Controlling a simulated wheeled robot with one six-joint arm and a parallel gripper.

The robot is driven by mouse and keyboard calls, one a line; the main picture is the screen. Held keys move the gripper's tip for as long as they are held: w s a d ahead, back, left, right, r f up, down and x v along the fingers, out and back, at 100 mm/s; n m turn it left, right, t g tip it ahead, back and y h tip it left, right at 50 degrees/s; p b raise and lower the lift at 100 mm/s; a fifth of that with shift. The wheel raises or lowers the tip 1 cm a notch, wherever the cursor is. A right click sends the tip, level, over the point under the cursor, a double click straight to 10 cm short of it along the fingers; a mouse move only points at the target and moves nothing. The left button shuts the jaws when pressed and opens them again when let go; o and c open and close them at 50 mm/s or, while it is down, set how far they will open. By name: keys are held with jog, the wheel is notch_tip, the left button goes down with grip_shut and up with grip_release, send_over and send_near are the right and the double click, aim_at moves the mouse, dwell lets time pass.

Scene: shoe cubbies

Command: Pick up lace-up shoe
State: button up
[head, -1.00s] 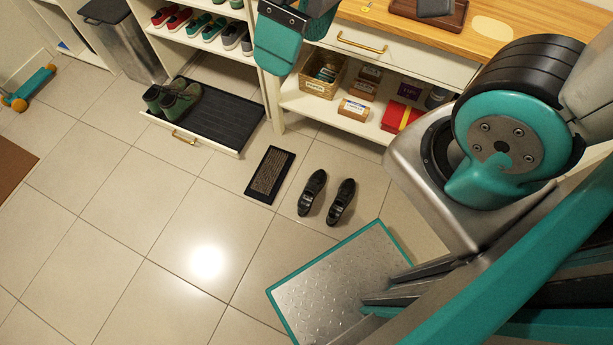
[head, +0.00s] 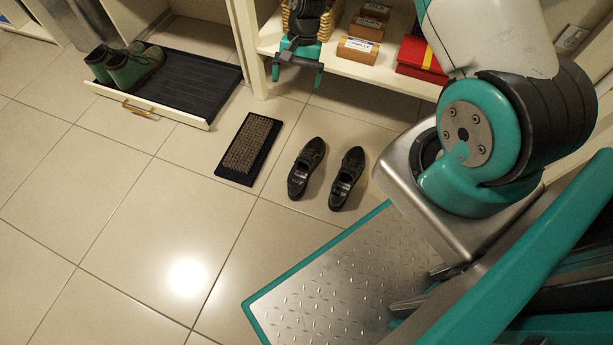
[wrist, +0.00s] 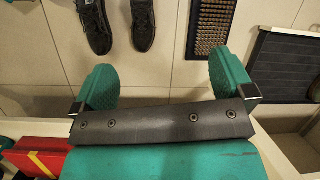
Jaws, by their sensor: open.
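Two black shoes stand side by side on the tiled floor, apart from each other. The left one (head: 306,167) and the right one (head: 347,178) look like low dark shoes; laces are too small to make out in the head view. In the wrist view the pair shows at the top, one shoe (wrist: 97,27) left of the other (wrist: 143,25), both partly cut off by the frame. My gripper (head: 297,76) is open and empty, pointing down beyond the shoes by the shelf front. Its two teal fingers (wrist: 164,82) are wide apart, with bare floor between them.
A bristle mat (head: 250,148) lies left of the shoes. Green boots (head: 126,66) stand on a black-lined pull-out tray (head: 200,85). A low shelf (head: 385,72) holds small boxes and a red box (head: 420,58). Open floor lies in front and left.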

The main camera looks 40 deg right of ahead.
aim_at(307, 153)
jog(key=s+f+m+b, duration=0.1)
jog(key=f+b, duration=0.2)
jog(key=f, duration=0.6)
jog(key=s+f+b, duration=0.2)
jog(key=f+b, duration=0.2)
jog(key=f, duration=0.5)
jog(key=s+f+m+b, duration=0.1)
jog(key=f+b, duration=0.2)
jog(key=f, duration=0.6)
jog(key=shift+s+d+m+g+b, duration=0.15)
jog(key=shift+m+g+b, duration=0.15)
jog(key=b+x, duration=0.4)
jog(key=x, duration=0.2)
jog(key=shift+s+b, duration=0.1)
jog(key=shift+b, duration=0.2)
jog(key=shift+r, duration=0.15)
jog(key=c, duration=1.1)
jog(key=shift+c, duration=0.2)
jog(key=shift+r, duration=0.15)
notch_tip(307, 153, up, 20)
jog(key=p, duration=1.1)
